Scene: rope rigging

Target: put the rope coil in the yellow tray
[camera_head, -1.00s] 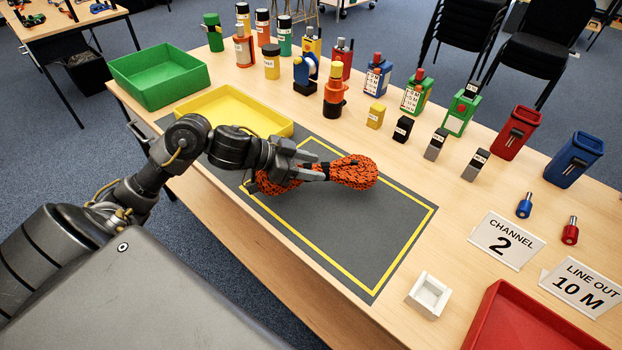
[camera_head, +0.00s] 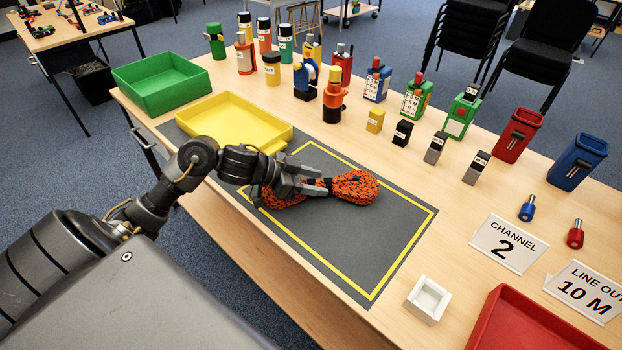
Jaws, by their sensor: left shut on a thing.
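The orange and black rope coil (camera_head: 355,187) is bundled in a figure-eight shape at the grey mat (camera_head: 375,235) with the yellow outline. My left gripper (camera_head: 318,186) is shut on the coil at its narrow middle. The gripper hides part of the coil's waist and left loop. Whether the coil touches the mat or hangs just above it is hard to tell. The yellow tray (camera_head: 283,133) stands empty behind and left of the coil, beside my left forearm. My right gripper is not in view.
A green tray (camera_head: 203,83) stands beyond the yellow one. Several bottles, radios and small blocks line the back of the table. A red tray (camera_head: 500,325), a small white box (camera_head: 428,300) and the CHANNEL 2 sign (camera_head: 509,243) are at the right. The mat's right part is clear.

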